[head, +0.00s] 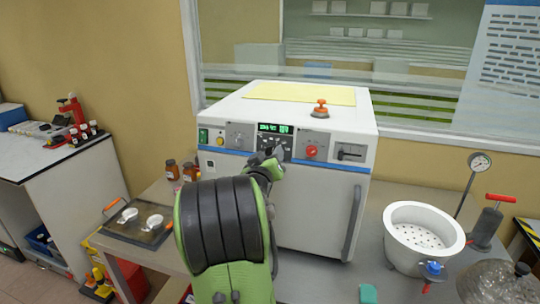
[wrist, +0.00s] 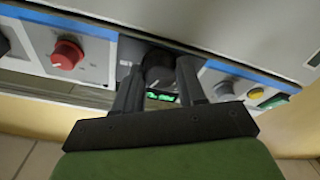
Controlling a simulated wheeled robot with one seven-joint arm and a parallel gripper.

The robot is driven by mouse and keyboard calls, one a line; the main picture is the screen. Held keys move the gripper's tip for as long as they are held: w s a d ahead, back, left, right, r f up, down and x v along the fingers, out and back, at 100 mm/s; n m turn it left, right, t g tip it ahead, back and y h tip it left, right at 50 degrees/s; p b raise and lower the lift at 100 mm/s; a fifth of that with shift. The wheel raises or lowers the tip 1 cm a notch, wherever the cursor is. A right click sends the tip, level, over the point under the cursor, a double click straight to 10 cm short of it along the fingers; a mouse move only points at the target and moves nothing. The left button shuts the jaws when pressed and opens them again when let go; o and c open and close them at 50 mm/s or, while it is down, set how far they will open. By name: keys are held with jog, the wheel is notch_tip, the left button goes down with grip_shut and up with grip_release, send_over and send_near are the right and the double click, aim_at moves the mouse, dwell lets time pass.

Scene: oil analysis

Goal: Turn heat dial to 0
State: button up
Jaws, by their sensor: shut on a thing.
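The white machine (head: 315,205) stands on the bench with a control panel across its front top. In the wrist view, the dark heat dial (wrist: 158,76) sits on a black panel section between the two fingers. My gripper (wrist: 158,72) is shut on this dial, one finger on each side. In the head view, my gripper (head: 272,157) is at the panel just below the green-lit display (head: 274,128), and my arm hides the dial. The dial's setting cannot be read.
A red knob (head: 311,152) is right of my gripper, and a grey dial (head: 238,138) is left of it. An orange-topped object (head: 320,108) stands on the machine. A white perforated pot (head: 422,234) is at right. A dark tray (head: 139,225) is at left.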

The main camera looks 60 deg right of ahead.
jog(key=n+y+p, duration=0.1)
jog(key=n, duration=0.5)
jog(key=n+t+y+p, duration=0.1)
jog(key=n, duration=0.6)
jog(key=n+y+p, duration=0.1)
jog(key=n, duration=0.6)
jog(key=shift+s+d+r+t+y, duration=0.1)
jog(key=shift+s+r+t+y, duration=0.1)
jog(key=shift+r+t+y, duration=0.15)
jog(key=shift+n, duration=0.3)
jog(key=o, duration=1.1)
jog(key=shift+c, duration=0.2)
jog(key=shift+r, duration=0.1)
jog(key=v, duration=1.5)
jog(key=shift+a+r+p, duration=0.2)
jog(key=shift+a+p, duration=0.1)
jog(key=shift+a, duration=0.05)
